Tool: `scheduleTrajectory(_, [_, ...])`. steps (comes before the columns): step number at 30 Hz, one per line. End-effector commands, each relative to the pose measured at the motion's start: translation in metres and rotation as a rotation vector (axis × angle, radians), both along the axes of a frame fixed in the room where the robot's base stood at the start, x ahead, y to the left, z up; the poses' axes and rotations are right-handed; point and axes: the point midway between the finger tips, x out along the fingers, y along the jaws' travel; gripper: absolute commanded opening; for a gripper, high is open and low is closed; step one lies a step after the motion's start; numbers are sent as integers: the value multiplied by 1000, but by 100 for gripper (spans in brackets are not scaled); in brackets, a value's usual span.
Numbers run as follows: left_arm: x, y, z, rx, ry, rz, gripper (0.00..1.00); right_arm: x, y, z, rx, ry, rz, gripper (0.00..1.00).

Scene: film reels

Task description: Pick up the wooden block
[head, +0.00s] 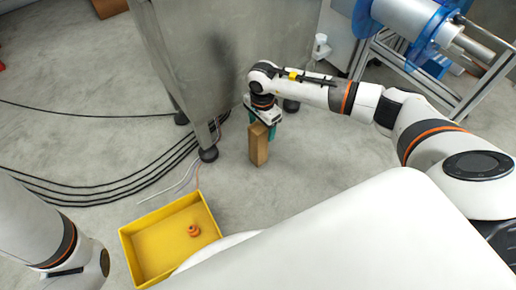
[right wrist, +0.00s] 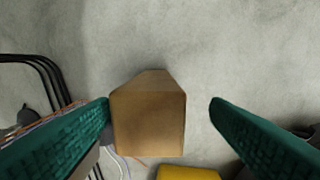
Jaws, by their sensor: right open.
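The wooden block (head: 258,146) stands upright on the grey floor in the head view, beside a foot of the grey metal cabinet. In the right wrist view the block (right wrist: 148,118) is between the two green fingers, close to the left finger and with a gap to the right finger. My right gripper (head: 264,126) is at the top of the block and open; its fingers also show in the right wrist view (right wrist: 160,108). I cannot tell whether the left finger touches the block. My left arm shows at the lower left of the head view, but its gripper does not.
A yellow tray (head: 153,272) with an orange part (head: 193,230) lies at the lower left. The grey cabinet (head: 222,62) stands close behind the block. Black cables (head: 100,202) run across the floor at left. A metal frame with a blue reel (head: 432,38) is at upper right.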

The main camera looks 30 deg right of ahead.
Motion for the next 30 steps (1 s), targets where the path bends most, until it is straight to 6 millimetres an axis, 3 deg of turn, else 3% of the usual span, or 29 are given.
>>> scheduleTrajectory(5, [-3,0,-8,1,-8,1,36,1,2,-11,1,-1,-1,71])
scheduleTrajectory(14, [-5,0,-45,1,-14,1,36,6,8,-52,2,1,-2,71])
scheduleTrajectory(22, [-5,0,-44,1,-14,1,36,6,8,-52,1,-1,-2,71])
scheduleTrajectory(23, [-5,0,-44,1,-15,1,36,6,8,-52,1,-1,-2,69])
scheduleTrajectory(30, [-5,0,-44,1,-14,0,36,6,8,-53,1,-1,-2,30])
